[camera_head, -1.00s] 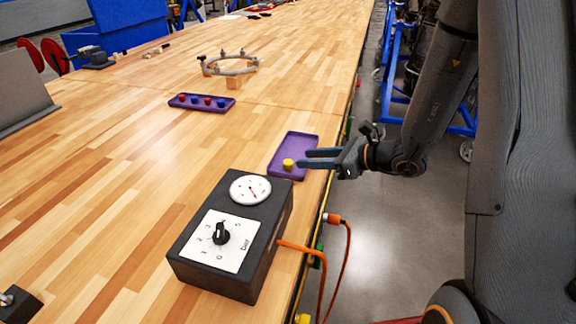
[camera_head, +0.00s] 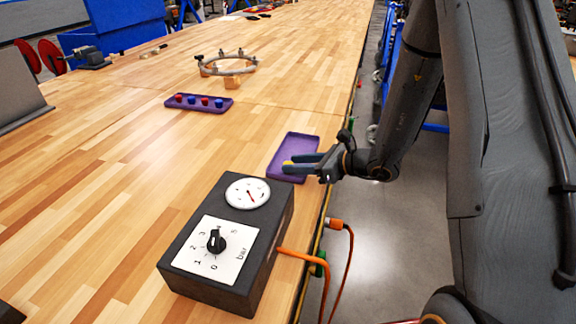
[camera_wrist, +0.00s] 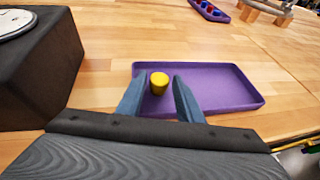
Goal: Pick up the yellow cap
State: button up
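The yellow cap (camera_wrist: 159,83) stands in the left part of a purple tray (camera_wrist: 225,75) in the wrist view. My gripper (camera_wrist: 157,92) is open, with one blue finger on each side of the cap. The wrist view shows a gap between the cap and the right finger; I cannot tell whether the left finger touches it. In the head view, my gripper (camera_head: 290,166) reaches over the tray (camera_head: 300,144) from the right. Only a sliver of yellow shows there, the rest hidden by the fingers.
A black box with a dial and knob (camera_head: 232,240) stands close to the tray. A second purple tray (camera_head: 199,103) holds several red and blue caps. A metal ring fixture (camera_head: 228,66) stands beyond it. An orange cable (camera_head: 304,250) runs off the table edge.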

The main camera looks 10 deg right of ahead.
aim_at(286, 163)
jog(key=shift+p+x, duration=0.45)
jog(key=shift+x, duration=1.15)
jog(key=shift+r, duration=0.1)
grip_shut()
jog(key=shift+r, duration=0.15)
jog(key=shift+r+b, duration=1.3)
jog(key=shift+r, duration=3.55)
